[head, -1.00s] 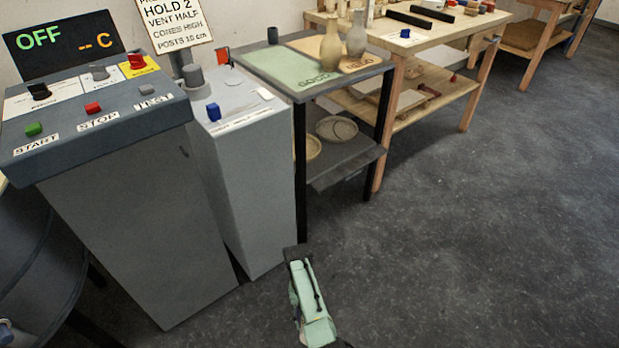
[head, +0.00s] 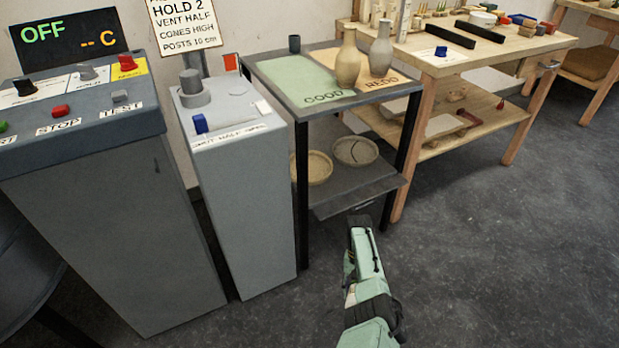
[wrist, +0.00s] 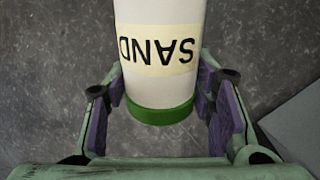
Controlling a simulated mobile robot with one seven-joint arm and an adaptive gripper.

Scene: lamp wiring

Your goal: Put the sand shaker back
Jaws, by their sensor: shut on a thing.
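The sand shaker (wrist: 160,85) is a white cylinder with a cream label reading SAND, upside down in the wrist view, and a green end. My gripper (wrist: 161,100) is shut on it, with a purple-padded finger on each side. The shaker's far end runs out of the top of the wrist view. In the head view my green arm reaches in from the bottom, over the floor in front of the small table. I cannot make out the shaker there.
A wooden workbench (head: 470,60) stands right, a grey pedestal (head: 245,200) and control console (head: 110,220) left. Floor at right is clear.

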